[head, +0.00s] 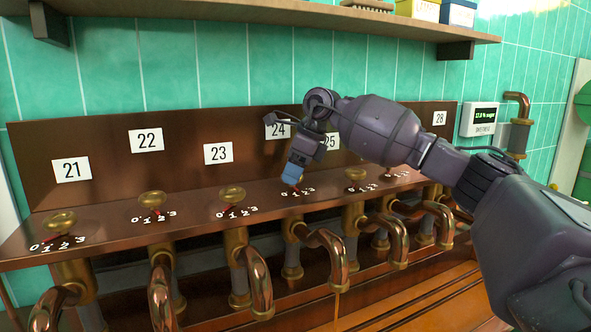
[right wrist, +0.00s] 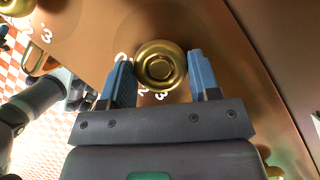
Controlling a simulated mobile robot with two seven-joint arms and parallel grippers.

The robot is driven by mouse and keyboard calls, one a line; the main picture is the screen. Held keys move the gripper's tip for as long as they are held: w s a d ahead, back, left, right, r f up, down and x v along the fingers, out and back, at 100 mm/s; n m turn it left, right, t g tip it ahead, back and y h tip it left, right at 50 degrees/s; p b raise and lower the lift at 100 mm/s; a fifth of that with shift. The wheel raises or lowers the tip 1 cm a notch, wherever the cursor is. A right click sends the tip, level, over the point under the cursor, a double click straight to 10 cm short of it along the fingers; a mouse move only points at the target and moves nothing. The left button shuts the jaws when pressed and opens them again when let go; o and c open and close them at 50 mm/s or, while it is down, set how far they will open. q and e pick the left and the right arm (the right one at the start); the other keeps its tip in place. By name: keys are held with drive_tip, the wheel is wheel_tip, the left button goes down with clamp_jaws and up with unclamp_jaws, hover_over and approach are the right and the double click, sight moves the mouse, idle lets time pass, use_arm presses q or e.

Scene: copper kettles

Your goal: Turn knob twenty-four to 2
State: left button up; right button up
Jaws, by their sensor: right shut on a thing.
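Knob twenty-four (head: 291,180) is a round brass knob on the copper ledge below the label "24" (head: 277,131). My right gripper (head: 290,173) reaches down to it from the right and hides most of it in the head view. In the right wrist view the brass knob (right wrist: 160,64) sits between the two blue fingers, and the gripper is shut on it. White digits of its scale (head: 298,192) show in front of it. My left gripper is not in view.
Similar knobs stand along the ledge, among them knob twenty-three (head: 232,194) to the left and knob twenty-five (head: 355,174) to the right. Curved copper spouts (head: 330,245) hang in front. A thin amber stream (head: 338,304) shows below one spout. A wooden shelf (head: 270,14) runs above.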

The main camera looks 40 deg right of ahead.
drive_tip(key=shift+w+n+g+y, duration=0.1)
drive_tip(key=shift+n+g+y, duration=0.35)
drive_tip(key=shift+n, duration=1.05)
drive_tip(key=o, duration=0.9)
drive_tip(key=p+v, duration=0.1)
drive_tip(key=v, duration=1)
drive_tip(key=shift+f, duration=0.15)
